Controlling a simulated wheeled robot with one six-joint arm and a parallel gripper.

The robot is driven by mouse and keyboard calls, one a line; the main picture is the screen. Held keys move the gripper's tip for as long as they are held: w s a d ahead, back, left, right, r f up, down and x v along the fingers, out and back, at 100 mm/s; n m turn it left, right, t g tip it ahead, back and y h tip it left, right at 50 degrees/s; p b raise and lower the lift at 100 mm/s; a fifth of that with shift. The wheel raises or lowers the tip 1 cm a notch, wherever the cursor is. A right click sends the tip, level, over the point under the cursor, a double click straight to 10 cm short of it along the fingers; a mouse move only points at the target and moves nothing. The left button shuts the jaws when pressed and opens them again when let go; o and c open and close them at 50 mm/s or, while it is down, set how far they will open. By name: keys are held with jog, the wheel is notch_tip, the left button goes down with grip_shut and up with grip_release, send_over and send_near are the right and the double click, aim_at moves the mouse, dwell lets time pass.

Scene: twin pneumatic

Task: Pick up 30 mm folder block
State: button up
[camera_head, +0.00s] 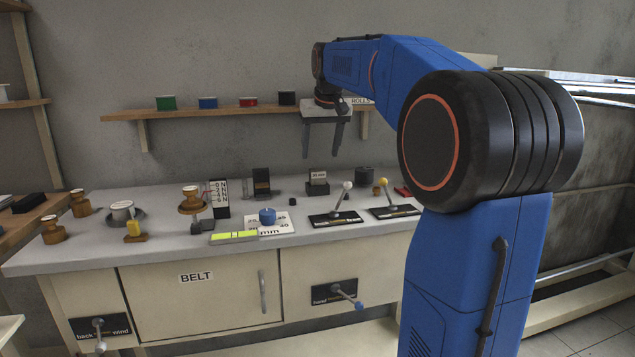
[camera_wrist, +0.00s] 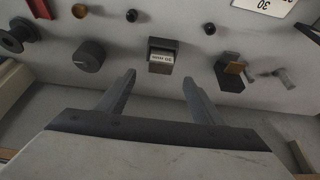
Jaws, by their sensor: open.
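The 30 mm folder block (camera_head: 318,183) is a small dark block with a white label on its upper part. It stands upright on the grey bench top. In the wrist view the block (camera_wrist: 163,57) shows from above with its label upside down. My gripper (camera_head: 321,152) points down above the block, with its two grey fingers spread. In the wrist view the open gripper (camera_wrist: 160,80) has one finger to each side of the block's line, apart from it. Nothing is between the fingers.
A dark block with a brown piece (camera_wrist: 230,76) and a black round knob (camera_wrist: 90,56) stand on either side of the block. Two levers on black plates (camera_head: 336,217) stand in front. A shelf (camera_head: 205,114) with coloured boxes runs along the wall behind.

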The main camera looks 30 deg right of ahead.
aim_at(318, 169)
jog(key=shift+x, duration=4.2)
jog(key=shift+c, duration=0.6)
jog(key=c, duration=1.2)
jog(key=shift+o, duration=0.2)
